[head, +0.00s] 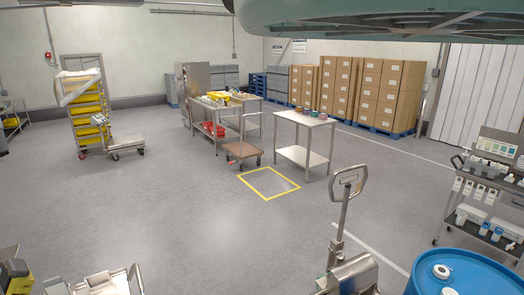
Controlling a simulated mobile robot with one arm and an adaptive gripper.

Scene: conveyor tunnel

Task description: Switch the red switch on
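I cannot make out a red switch for certain in the head view. Another small wall box (47,55) with a reddish spot hangs at the end of a conduit at the upper left. My gripper is not in view.
A steel table (305,119) and a platform cart (242,150) stand mid-room beside a yellow floor square (268,184). A pallet jack (347,275), blue drum (450,275) and stocked trolley (490,190) crowd the lower right. The left-centre floor is clear.

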